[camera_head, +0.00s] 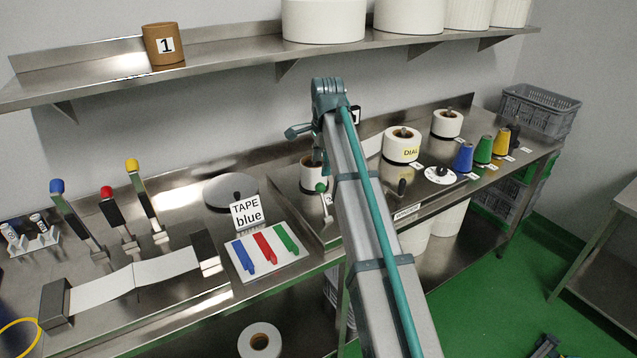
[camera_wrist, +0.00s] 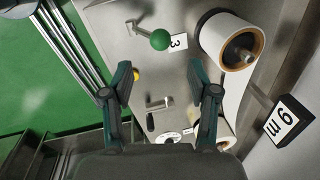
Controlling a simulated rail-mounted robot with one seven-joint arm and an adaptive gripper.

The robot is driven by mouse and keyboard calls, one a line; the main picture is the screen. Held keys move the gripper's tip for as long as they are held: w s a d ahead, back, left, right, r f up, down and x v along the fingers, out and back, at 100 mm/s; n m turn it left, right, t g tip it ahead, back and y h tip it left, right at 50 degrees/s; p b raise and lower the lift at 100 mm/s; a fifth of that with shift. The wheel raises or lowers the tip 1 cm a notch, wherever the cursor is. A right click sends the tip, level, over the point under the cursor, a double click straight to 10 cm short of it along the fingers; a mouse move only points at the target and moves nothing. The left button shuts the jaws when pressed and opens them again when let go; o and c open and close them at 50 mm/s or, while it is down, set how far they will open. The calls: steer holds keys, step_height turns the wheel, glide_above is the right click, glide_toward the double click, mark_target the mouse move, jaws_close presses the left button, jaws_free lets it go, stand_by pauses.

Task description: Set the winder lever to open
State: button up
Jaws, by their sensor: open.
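A lever with a green ball knob (camera_wrist: 160,39) stands on the steel bench beside a tag marked 3 in the wrist view. The same green knob (camera_head: 322,187) shows in the head view, left of my arm. A small crank-like handle with a black knob (camera_wrist: 150,122) lies lower in the wrist view; a black handle (camera_head: 402,187) stands right of my arm in the head view. I cannot read which one is labelled as the winder lever. My gripper (camera_wrist: 160,82) is open and empty, its fingers above the bench between the green knob and the crank-like handle.
A paper reel (camera_wrist: 228,42) and a "9 m" sign (camera_wrist: 289,119) stand beside the fingers. Levers with blue (camera_head: 57,186), red (camera_head: 106,192) and yellow (camera_head: 132,166) knobs stand at left. A shelf (camera_head: 230,66) runs above. Coloured cones (camera_head: 464,157) stand at right.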

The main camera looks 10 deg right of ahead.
mark_target(320, 184)
steer(key=f, duration=0.3)
steer(key=w+f+p, duration=0.1)
steer(key=f, duration=0.2)
steer(key=f+p, duration=0.1)
steer(key=f, duration=0.2)
steer(key=shift+w+a, duration=0.1)
steer(key=shift+w, duration=0.1)
jaws_close()
